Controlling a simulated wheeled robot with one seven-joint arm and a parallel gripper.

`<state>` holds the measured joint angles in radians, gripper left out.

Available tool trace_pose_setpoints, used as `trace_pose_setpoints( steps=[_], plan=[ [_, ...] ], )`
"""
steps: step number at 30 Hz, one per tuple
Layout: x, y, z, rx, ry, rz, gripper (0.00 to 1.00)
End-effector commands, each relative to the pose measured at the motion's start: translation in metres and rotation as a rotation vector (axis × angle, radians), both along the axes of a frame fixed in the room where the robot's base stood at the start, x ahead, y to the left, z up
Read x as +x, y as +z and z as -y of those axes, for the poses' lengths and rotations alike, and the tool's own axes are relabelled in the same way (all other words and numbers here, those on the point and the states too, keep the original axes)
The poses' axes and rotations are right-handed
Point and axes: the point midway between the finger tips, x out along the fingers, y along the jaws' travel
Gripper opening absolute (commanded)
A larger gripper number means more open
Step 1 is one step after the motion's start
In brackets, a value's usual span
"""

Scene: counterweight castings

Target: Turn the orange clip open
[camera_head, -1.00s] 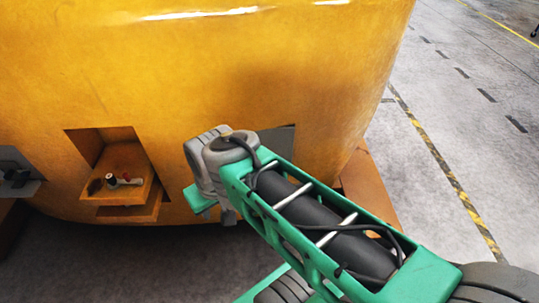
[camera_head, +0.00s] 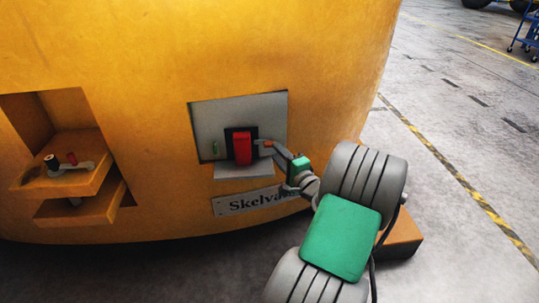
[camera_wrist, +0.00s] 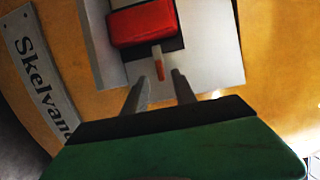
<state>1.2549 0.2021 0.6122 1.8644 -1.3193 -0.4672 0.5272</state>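The orange clip (camera_wrist: 160,68) is a small lever with a grey base and an orange end, at the edge of a red block (camera_wrist: 142,22) on a dark plate. In the head view the clip (camera_head: 267,143) is a small orange spot just right of the red block (camera_head: 242,147). My gripper (camera_wrist: 160,77) is open, its two grey fingers apart, with the clip's orange end between or just ahead of the tips. I cannot tell whether either finger touches it. In the head view my gripper (camera_head: 276,146) reaches the clip from the right.
The grey panel (camera_head: 208,122) is set into a large yellow casting (camera_head: 150,60). A "Skelvana"-like nameplate (camera_head: 235,204) is below it. A recess at left has a shelf (camera_head: 90,180) bearing small fittings. Open floor (camera_head: 470,150) lies to the right.

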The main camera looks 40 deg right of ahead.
Motion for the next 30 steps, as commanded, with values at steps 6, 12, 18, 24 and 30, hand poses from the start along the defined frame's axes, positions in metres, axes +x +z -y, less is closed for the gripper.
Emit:
trace_pose_setpoints(
  steps=[6, 12, 18, 24, 30],
  plan=[
    [0.043, -0.001, 0.007, -0.004, 0.006, -0.002, 0.33],
    [0.057, 0.001, 0.011, -0.004, 0.003, -0.002, 0.33],
    [0.057, 0.001, 0.011, -0.004, 0.003, -0.003, 0.32],
    [0.057, 0.001, 0.011, -0.004, 0.003, -0.003, 0.16],
    [0.057, 0.001, 0.011, -0.004, 0.003, -0.003, 0.0]
  ],
)
